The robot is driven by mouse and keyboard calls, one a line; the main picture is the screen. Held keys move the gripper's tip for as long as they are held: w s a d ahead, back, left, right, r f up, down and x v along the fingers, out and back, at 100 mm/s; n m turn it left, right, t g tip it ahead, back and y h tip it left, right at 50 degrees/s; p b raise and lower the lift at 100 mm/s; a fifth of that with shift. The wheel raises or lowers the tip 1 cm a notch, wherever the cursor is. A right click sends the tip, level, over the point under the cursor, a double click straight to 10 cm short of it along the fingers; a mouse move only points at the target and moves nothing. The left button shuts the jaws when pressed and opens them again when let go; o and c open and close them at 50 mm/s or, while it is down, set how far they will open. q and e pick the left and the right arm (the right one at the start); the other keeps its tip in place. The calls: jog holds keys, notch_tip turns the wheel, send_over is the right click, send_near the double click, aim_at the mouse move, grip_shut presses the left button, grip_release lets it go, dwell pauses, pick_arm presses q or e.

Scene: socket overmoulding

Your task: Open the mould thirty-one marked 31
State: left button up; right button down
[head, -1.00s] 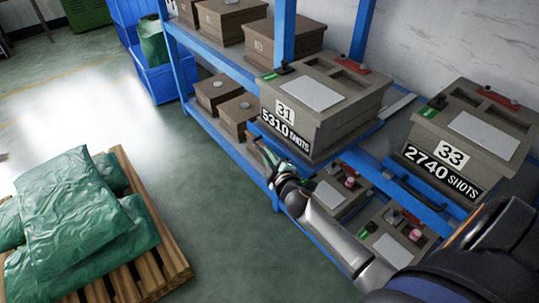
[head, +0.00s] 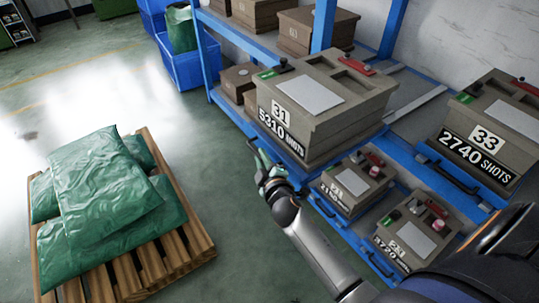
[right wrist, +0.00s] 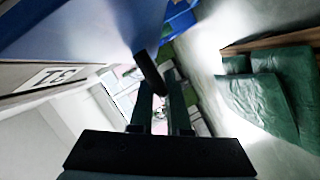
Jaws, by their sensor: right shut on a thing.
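Mould 31 (head: 322,112) is a large grey-brown block in the head view, with a "31" plate and "5310 SHOTS" on its front. It sits upright on a blue pull-out tray that juts forward from the shelf. My right gripper (head: 264,164) is low at the front of this tray. In the right wrist view my right gripper (right wrist: 160,82) is shut on a dark handle bar (right wrist: 148,73) beside the blue tray (right wrist: 95,32). The "31" plate (right wrist: 50,78) shows there at the left. My left gripper is not in view.
Mould 33 (head: 487,120) stands to the right on its own tray with a dark handle (head: 452,177). Smaller moulds (head: 352,184) sit on the level below. A blue rack post (head: 324,25) stands behind. A wooden pallet (head: 187,232) with green sacks (head: 105,185) stands left; floor between is clear.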

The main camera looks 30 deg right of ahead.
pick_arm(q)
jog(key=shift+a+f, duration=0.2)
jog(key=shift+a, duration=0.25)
pick_arm(e)
jog(key=shift+s+a, duration=0.1)
jog(key=shift+a, duration=1.15)
jog(key=c, duration=0.9)
grip_release()
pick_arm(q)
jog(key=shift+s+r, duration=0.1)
pick_arm(e)
jog(key=shift+d, duration=0.1)
